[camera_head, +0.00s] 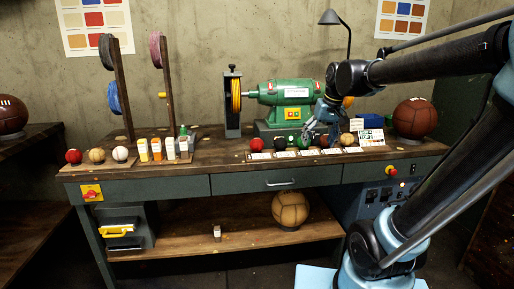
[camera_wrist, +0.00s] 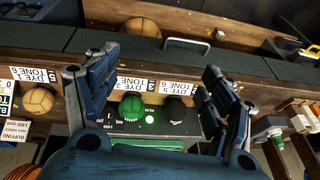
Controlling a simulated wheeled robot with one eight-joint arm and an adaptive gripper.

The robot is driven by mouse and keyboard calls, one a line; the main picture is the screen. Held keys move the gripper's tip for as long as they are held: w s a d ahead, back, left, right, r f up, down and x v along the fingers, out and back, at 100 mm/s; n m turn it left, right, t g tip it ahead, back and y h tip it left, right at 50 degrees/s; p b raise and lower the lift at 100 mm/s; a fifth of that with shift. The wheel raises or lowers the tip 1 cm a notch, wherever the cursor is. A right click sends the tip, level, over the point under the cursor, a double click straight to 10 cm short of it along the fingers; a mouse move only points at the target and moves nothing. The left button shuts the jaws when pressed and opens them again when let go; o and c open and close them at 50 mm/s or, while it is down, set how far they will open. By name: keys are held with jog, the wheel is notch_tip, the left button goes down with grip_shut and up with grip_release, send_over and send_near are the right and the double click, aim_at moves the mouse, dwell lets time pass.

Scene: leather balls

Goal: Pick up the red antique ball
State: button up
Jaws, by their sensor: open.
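In the head view a red ball (camera_head: 73,156) sits at the left end of the bench. Another small red ball (camera_head: 323,141) shows partly behind my gripper in the row at the right. I cannot tell which is the antique one. My gripper (camera_head: 314,133) is open and empty, over the row of balls. In the wrist view its fingers (camera_wrist: 158,95) are spread, with a green ball (camera_wrist: 131,106) and a black ball (camera_wrist: 176,108) showing between them. A tan ball (camera_wrist: 38,99) is outside the left finger. No red ball shows there; the left finger hides part of the row.
A green grinder (camera_head: 290,97) stands behind the row. A large brown ball (camera_head: 415,118) is at the bench's right end. White label cards line the row's front. Bottles (camera_head: 157,149) stand left of centre. The bench front between the bottles and the cards is mostly clear.

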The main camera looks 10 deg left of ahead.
jog(key=w+a+r+n, duration=0.1)
jog(key=w+a+r, duration=0.4)
jog(key=a, duration=0.4)
jog(key=r+n+y, duration=0.1)
jog(key=r+y, duration=0.1)
send_over(257, 144)
jog(key=d, duration=0.5)
jog(key=x, duration=1.1)
jog(key=shift+s+f, duration=0.1)
jog(key=shift+f, duration=0.4)
jog(key=shift+s+d+f+x, duration=0.1)
jog(key=shift+s+x, duration=0.05)
jog(key=shift+x, duration=0.8)
jog(key=shift+s+d+f+x, duration=0.1)
jog(key=shift+s+x, duration=0.1)
jog(key=shift+x, duration=0.7)
jog(key=shift+s+f+x, duration=0.1)
jog(key=shift+s+x, duration=0.05)
jog(key=shift+x, duration=0.8)
jog(key=shift+r, duration=0.1)
jog(key=c, duration=1)
